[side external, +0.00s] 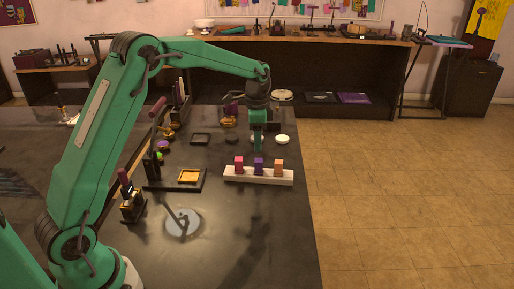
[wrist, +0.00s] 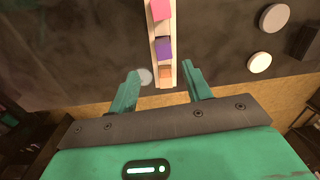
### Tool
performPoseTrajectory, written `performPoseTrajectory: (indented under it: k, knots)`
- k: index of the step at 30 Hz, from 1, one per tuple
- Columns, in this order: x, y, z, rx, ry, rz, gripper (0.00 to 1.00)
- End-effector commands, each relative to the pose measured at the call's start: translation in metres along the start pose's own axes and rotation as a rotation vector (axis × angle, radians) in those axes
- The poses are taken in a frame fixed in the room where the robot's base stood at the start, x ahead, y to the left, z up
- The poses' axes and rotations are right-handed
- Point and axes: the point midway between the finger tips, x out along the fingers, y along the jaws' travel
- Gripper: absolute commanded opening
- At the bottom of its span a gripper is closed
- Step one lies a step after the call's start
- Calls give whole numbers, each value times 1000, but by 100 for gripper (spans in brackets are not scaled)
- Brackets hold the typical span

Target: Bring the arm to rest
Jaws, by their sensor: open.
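My green arm reaches from the left over the dark table (side external: 270,240). My gripper (side external: 257,146) points down above and behind the white rack (side external: 258,178) in the side external view. In the wrist view my gripper (wrist: 161,70) has its two fingers spread apart, with nothing held between them. The rack holds a pink block (side external: 239,165), a purple block (side external: 258,166) and an orange block (side external: 278,168) in a row. In the wrist view the rack lies beyond the fingers, its orange end nearest. I cannot tell the exact height of the fingertips.
A black stand with an orange square (side external: 189,177) is left of the rack. A round mirror-like disc (side external: 183,223) lies nearer the camera. A small stand (side external: 131,208) is at the left. A white disc (side external: 282,139) lies behind the rack. The table's front right is clear.

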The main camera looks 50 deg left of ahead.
Motion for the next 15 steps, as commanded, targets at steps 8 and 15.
performPoseTrajectory:
  k: [8, 15]
  knots:
    - [-46, 30, 14, -87, 44, -45, 49]
    - [-84, 65, 34, -184, 94, -84, 49]
